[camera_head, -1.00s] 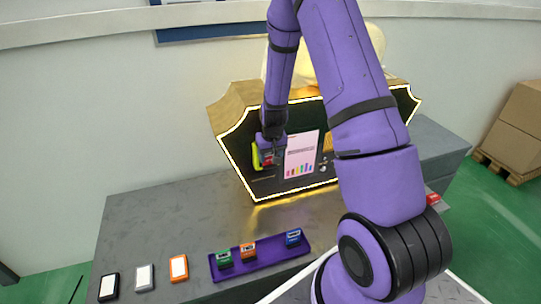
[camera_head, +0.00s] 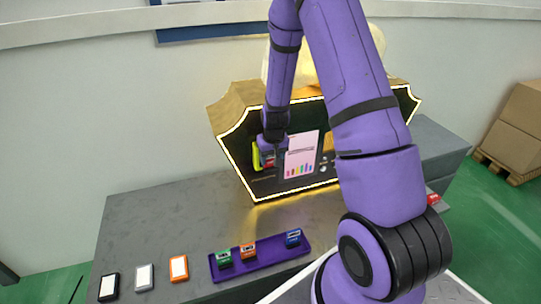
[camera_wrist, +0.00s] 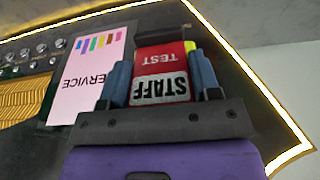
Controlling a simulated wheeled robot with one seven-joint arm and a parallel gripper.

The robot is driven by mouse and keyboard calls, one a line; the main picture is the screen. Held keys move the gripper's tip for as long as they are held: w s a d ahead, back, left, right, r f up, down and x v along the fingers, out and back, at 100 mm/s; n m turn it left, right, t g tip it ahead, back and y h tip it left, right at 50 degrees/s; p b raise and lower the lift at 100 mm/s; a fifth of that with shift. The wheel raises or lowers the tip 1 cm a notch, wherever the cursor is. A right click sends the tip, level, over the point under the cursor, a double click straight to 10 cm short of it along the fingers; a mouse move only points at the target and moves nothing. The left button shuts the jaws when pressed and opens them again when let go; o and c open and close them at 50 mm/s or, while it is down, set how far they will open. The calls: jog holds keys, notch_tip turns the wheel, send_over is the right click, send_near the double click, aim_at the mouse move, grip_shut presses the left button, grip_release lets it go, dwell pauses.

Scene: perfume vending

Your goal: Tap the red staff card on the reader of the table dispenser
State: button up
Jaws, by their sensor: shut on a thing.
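The red staff card (camera_wrist: 160,62), marked STAFF and TEST, is held between the two blue-grey fingers of my gripper (camera_wrist: 158,76). In the head view my gripper (camera_head: 269,158) is at the left part of the dispenser's front panel, and the card is mostly hidden. The table dispenser (camera_head: 232,122) has a dark front with a glowing border. A dark block, apparently the reader (camera_wrist: 157,38), shows just beyond the card's far end, with a yellow-green strip (camera_wrist: 190,46) beside it. I cannot tell whether card and block touch.
A pink service sheet (camera_head: 300,155) is on the panel beside my gripper. A purple tray (camera_head: 268,262) with green, orange and blue small boxes lies at the table's front. Black, grey and orange framed cards (camera_head: 178,268) lie left of it. The table's left middle is clear.

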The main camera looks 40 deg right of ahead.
jog(key=s+a, duration=0.2)
jog(key=s, duration=0.7)
jog(key=shift+s+a, duration=0.2)
jog(key=shift+a, duration=0.15)
dwell(0.8)
jog(key=w+a+f+n, duration=0.2)
jog(key=w+a+n, duration=0.1)
jog(key=w+a, duration=0.8)
jog(key=shift+w+f+y, duration=0.2)
jog(key=shift+w+y, duration=0.1)
jog(key=shift+w, duration=0.7)
